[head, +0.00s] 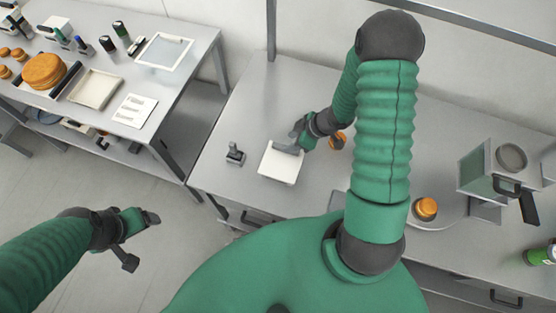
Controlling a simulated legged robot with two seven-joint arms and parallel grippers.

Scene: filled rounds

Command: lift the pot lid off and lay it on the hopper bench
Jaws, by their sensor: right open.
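I cannot make out a pot or its lid for certain. The hopper bench (233,190) is the grey bench in the middle and right. A boxy metal hopper (480,172) with a round grey top and a black handle stands at its right. My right gripper (290,146) is open over the far edge of a shallow white tray (279,172); whether it touches the tray is unclear. My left gripper (146,241) is open and empty, low over the floor at left. My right arm hides part of the bench.
A small dark tool (235,153) stands left of the tray. A filled round (426,207) sits on a round plate; another round (338,141) is partly behind my arm. A green can (541,256) is at right. The left table (180,85) holds rounds, trays and bottles.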

